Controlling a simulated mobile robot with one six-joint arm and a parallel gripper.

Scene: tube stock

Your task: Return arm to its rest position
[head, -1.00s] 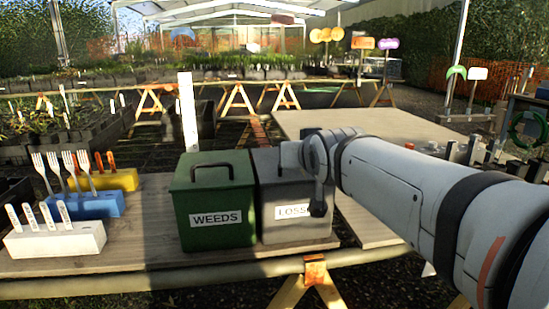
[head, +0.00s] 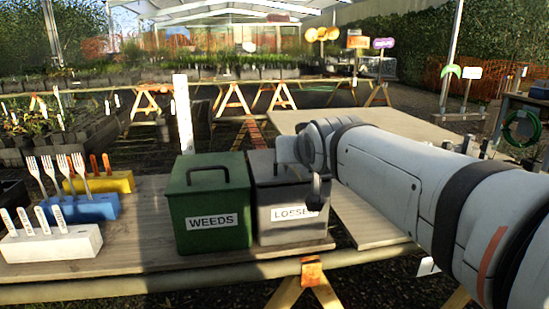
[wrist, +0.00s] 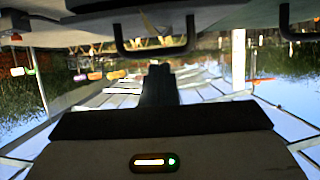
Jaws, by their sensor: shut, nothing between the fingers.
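My arm (head: 400,180) reaches in from the right in the head view, and its end joint covers part of the LOSSES bin. My gripper shows in the wrist view as a dark narrow shape (wrist: 158,70), its fingers together and empty. The wrist view is upside down.
A green WEEDS bin (head: 209,205) and a grey LOSSES bin (head: 291,212) stand side by side on the wooden bench (head: 140,250). White, blue and yellow blocks (head: 52,243) holding forks and labels stand at left. A wide tabletop (head: 420,140) lies behind the arm.

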